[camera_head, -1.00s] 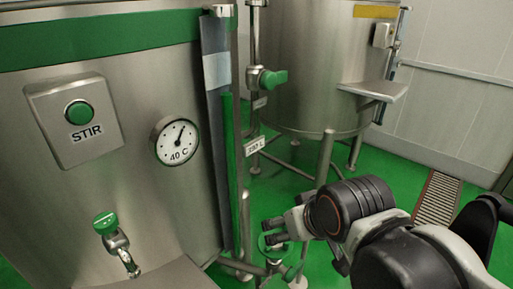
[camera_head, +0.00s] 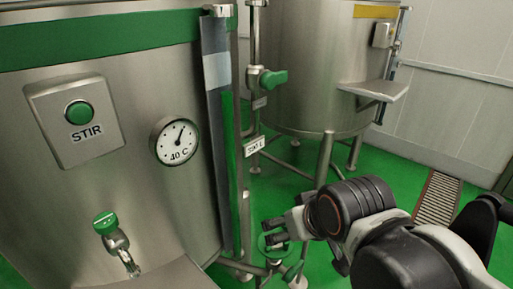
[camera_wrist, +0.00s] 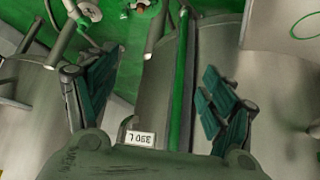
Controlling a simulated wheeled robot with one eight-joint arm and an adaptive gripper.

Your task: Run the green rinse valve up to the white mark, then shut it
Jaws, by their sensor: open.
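A narrow green column (camera_head: 229,165) runs up the right edge of the near tank. Its top is close below a pale band (camera_head: 216,70) on the dark strip beside it. A small white litre label (camera_head: 253,147) hangs next to it; the wrist view also shows the label (camera_wrist: 140,138), upside down. A green valve handle (camera_head: 272,78) is on the upright pipe, and a green ring-shaped handwheel (camera_head: 264,246) is low down. I cannot tell which is the rinse valve. My gripper (camera_head: 271,231) is at the handwheel, its fingers (camera_wrist: 155,95) apart with no visible grip.
The near tank carries a green STIR button (camera_head: 79,112), a round 40 C dial (camera_head: 175,141) and a small tap with a green top (camera_head: 105,223). A second tank (camera_head: 310,70) stands behind. Low pipes surround my gripper; green floor (camera_head: 385,170) is open to the right.

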